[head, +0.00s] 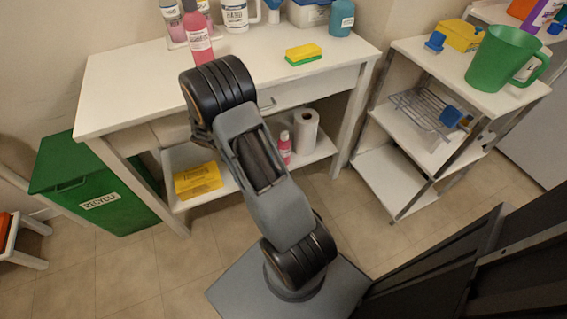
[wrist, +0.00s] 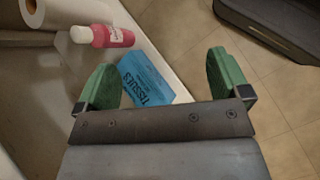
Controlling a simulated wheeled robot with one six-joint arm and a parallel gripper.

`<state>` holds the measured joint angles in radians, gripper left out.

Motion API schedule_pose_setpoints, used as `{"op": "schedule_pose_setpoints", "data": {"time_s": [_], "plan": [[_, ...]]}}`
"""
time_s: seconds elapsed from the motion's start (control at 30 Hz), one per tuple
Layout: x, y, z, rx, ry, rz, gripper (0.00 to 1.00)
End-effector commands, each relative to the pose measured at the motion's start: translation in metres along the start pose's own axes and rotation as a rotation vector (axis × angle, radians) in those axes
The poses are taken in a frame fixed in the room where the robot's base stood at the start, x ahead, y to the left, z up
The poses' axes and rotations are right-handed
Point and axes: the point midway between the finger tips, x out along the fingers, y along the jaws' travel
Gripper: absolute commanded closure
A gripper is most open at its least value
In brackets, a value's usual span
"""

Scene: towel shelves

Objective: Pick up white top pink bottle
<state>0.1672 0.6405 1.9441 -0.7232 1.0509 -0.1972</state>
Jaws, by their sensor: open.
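A pink bottle with a white top (head: 285,150) stands on the lower shelf of the white table, beside a paper roll. In the wrist view the pink bottle (wrist: 113,37) is at the upper left, its white cap pointing left toward the roll. My gripper (wrist: 162,60) shows its two green fingers spread wide, with nothing held between them. The bottle lies beyond the left finger, apart from it. In the head view my arm hides the gripper. Another pink bottle (head: 197,38) stands on the tabletop; its top is cut off by the picture edge.
A blue tissues box (wrist: 147,78) shows between and beyond the fingers. The paper roll (head: 305,131) stands right of the bottle on the shelf. A yellow box (head: 198,181) sits at the shelf's left. The tabletop (head: 135,85) is above the shelf. Tiled floor is open in front.

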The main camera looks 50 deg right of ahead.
Motion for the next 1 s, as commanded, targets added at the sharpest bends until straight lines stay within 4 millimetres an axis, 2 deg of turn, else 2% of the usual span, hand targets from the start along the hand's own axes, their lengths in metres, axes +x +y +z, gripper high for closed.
{"op": "schedule_pose_setpoints", "data": {"time_s": [0.03, 0.13, 0.2, 0.3, 0.4, 0.53, 1.0], "plan": [[0.042, -0.004, -0.026, -0.049, -0.045, 0.008, 0.06], [0.084, 0.003, -0.050, -0.153, -0.119, 0.053, 0.06], [0.099, 0.023, -0.063, -0.265, -0.178, 0.134, 0.06], [0.111, 0.051, -0.079, -0.405, -0.259, 0.247, 0.06], [0.119, 0.071, -0.091, -0.506, -0.328, 0.330, 0.06], [0.126, 0.087, -0.101, -0.581, -0.386, 0.392, 0.06], [0.187, 0.129, -0.087, -0.607, -0.409, 0.417, 0.06]]}}
